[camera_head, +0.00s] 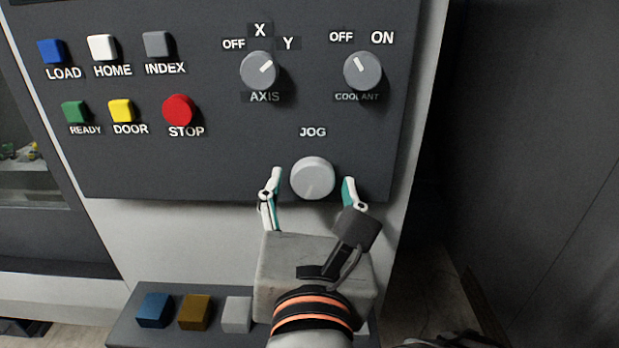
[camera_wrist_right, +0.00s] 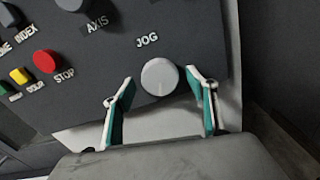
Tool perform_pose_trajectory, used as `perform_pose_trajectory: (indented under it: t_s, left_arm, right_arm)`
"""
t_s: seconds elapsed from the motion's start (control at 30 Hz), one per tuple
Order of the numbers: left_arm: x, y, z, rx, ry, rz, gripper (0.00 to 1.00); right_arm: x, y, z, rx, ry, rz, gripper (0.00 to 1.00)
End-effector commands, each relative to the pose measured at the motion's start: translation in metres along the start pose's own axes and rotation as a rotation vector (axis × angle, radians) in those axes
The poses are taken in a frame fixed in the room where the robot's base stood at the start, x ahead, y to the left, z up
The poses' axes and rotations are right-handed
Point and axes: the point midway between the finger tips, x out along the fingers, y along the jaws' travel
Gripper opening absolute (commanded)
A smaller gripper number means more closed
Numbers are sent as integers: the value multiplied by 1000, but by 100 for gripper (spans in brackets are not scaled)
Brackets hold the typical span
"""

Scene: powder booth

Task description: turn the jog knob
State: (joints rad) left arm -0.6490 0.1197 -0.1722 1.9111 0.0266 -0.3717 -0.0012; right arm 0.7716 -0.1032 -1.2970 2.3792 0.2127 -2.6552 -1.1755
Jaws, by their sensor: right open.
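The jog knob (camera_head: 312,179) is a round light-grey dial under the JOG label at the lower right of the dark control panel (camera_head: 225,150). A faint pointer line on it aims down. My right gripper (camera_head: 311,182) is open, with one finger on each side of the knob and a visible gap to it. In the right wrist view the knob (camera_wrist_right: 160,77) sits between and a little beyond the open fingertips (camera_wrist_right: 160,80). I cannot tell whether the fingertips reach the knob's depth. My left gripper is not in view.
Above the knob are the axis knob (camera_head: 260,70) and coolant knob (camera_head: 362,70). To the left are several buttons, including the red stop button (camera_head: 178,110). A lower ledge (camera_head: 125,328) carries coloured blocks. Right of the panel is a dark open gap.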

Motion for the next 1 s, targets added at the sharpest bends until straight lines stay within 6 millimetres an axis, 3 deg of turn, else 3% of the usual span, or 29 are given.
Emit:
perform_pose_trajectory:
  t_s: [0.3,0.43,0.47,1.0]
  left_arm:
    - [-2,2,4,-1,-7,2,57]
    - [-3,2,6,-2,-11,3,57]
    - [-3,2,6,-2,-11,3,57]
    - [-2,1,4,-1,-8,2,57]
  right_arm:
    - [-1,0,0,0,0,0,55]
    - [-1,0,0,0,0,0,21]
    - [-1,0,0,0,0,0,19]
    - [0,0,-1,169,3,-2,19]
